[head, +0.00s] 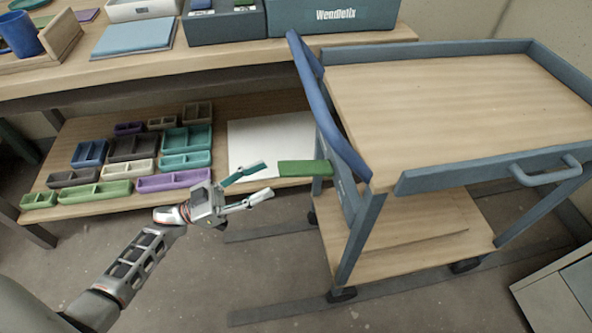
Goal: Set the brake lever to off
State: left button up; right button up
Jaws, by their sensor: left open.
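The brake lever looks to be the green bar (305,168) on the left side of the cart (415,182), below the blue push handle (325,100). It sticks out to the left and lies about level. My left gripper (268,181) is open, its two fingers pointing right toward the lever's left end. The fingertips are close to the lever, with no clear contact visible. Nothing is between the fingers. No on or off marking is readable. My right gripper is not in view.
The cart's wooden top (460,110) is empty. A workbench (180,65) stands behind, with several coloured trays on its lower shelf (235,105). A white cabinet (550,300) is at the lower right. The floor (210,290) in front of the cart's left side is clear.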

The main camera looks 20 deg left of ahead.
aim_at(287, 170)
pick_arm(q)
jog(key=shift+g+h, duration=0.4)
jog(key=shift+h, duration=0.1)
jog(key=x, duration=0.7)
jog(key=shift+w+d+f, duration=0.15)
jog(key=shift+w+d, duration=0.1)
